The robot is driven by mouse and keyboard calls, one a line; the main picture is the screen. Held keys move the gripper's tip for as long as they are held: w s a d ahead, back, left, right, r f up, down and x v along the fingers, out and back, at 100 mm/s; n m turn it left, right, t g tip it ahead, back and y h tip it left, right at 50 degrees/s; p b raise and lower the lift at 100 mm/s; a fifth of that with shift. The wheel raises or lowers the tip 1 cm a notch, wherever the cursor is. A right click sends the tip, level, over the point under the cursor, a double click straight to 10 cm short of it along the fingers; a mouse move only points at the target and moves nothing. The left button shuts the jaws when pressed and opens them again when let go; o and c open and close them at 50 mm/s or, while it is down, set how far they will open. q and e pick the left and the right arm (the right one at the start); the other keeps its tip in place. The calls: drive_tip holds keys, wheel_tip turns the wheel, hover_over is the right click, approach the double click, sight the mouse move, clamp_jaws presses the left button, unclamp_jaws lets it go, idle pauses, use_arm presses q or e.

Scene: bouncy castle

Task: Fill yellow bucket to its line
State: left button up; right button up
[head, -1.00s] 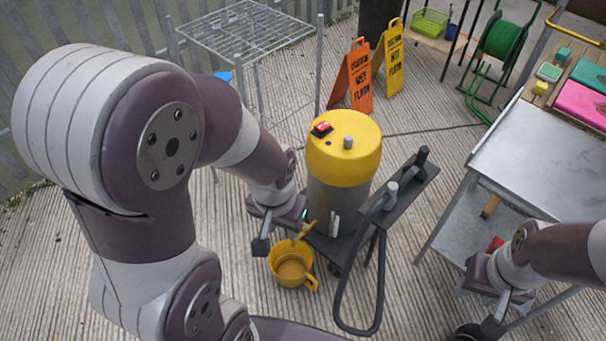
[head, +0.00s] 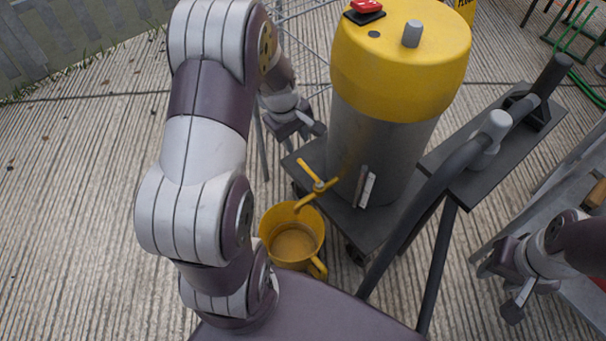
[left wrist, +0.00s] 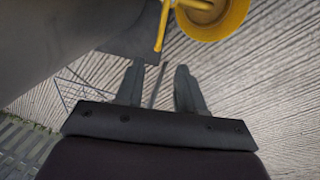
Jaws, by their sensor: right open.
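The yellow bucket (head: 271,232) stands on the ground beside a cart, its handle toward me. It has a brownish surface inside; I cannot make out a line or tell the level. A yellow tap (head: 318,187) on the yellow-topped grey tank (head: 385,145) hangs over the bucket's rim; no stream is clear. My left gripper (head: 312,128) is behind and left of the tap, apart from it. In the left wrist view its fingers (left wrist: 158,88) are apart and empty, with the bucket (left wrist: 240,14) and a yellow tap part (left wrist: 162,28) beyond. My right gripper (head: 514,292) is open and empty at the lower right.
A red switch (head: 366,6) sits on top of the tank. The cart's dark platform (head: 315,160) and its handle with a black hose (head: 410,220) stand close by. A metal table (head: 545,215) is at the right. The ground on the left is clear.

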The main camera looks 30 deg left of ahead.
sight(304, 165)
use_arm(q)
drive_tip(key=f+b, duration=0.2)
drive_tip(key=f, duration=0.1)
drive_tip(key=w+f+b, duration=0.1)
drive_tip(key=f+b, duration=0.1)
drive_tip(key=f, duration=0.2)
drive_tip(key=w+d+f+b, duration=0.1)
drive_tip(key=f+b, duration=0.1)
drive_tip(key=f, duration=0.2)
drive_tip(key=shift+f+b, duration=0.15)
drive_tip(key=shift+b, duration=0.15)
clamp_jaws()
idle(0.7)
